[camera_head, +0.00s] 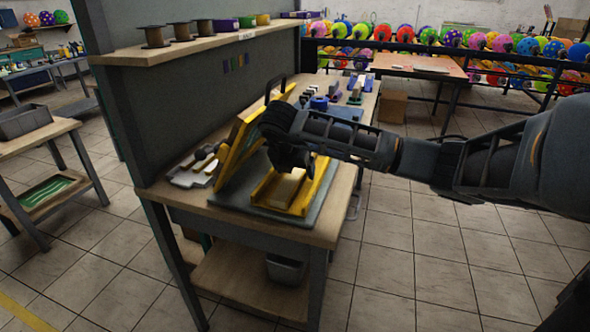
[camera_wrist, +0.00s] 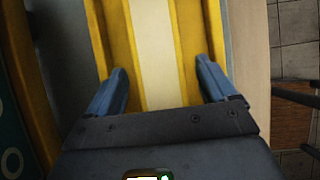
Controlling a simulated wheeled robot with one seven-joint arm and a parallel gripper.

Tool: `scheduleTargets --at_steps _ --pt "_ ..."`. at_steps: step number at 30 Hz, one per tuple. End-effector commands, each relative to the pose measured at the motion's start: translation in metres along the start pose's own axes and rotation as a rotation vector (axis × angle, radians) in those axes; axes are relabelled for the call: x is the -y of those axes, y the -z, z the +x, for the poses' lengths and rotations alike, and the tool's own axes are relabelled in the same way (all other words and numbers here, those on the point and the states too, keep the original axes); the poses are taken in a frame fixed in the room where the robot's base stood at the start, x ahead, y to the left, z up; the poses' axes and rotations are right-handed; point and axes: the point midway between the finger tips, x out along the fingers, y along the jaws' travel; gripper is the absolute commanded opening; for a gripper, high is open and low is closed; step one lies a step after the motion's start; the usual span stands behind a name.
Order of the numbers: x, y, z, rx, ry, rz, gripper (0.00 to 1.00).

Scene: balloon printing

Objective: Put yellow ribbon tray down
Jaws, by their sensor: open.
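A yellow tray (camera_head: 309,197) with raised side rails and a pale strip (camera_head: 288,187) along its middle rests on a grey plate (camera_head: 262,207) on the workbench. In the wrist view the tray (camera_wrist: 188,40) runs lengthwise under my gripper, with the pale strip (camera_wrist: 154,50) between its rails. My gripper (camera_wrist: 162,85) is open, its blue fingertips apart over the two sides of the tray. In the head view my gripper (camera_head: 290,160) is just above the tray's far part and hides some of it. I cannot tell whether the fingers touch the tray.
A yellow hinged frame (camera_head: 238,148) stands tilted up left of the tray. A dark panel with a shelf (camera_head: 208,43) holding spools rises behind the workbench (camera_head: 325,222). Small tools (camera_head: 200,165) lie at the left. Blue and dark items (camera_head: 320,103) crowd the bench's far end.

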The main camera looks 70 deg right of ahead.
Motion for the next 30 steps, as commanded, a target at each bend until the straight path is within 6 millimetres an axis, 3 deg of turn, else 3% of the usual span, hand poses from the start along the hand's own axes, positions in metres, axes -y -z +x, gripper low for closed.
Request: scheduleTargets --at_steps 15,30 --pt "-0.001 0.000 -0.068 0.002 -0.003 -0.002 0.85" --pt "0.000 0.000 -0.073 0.000 -0.002 -0.001 0.85"
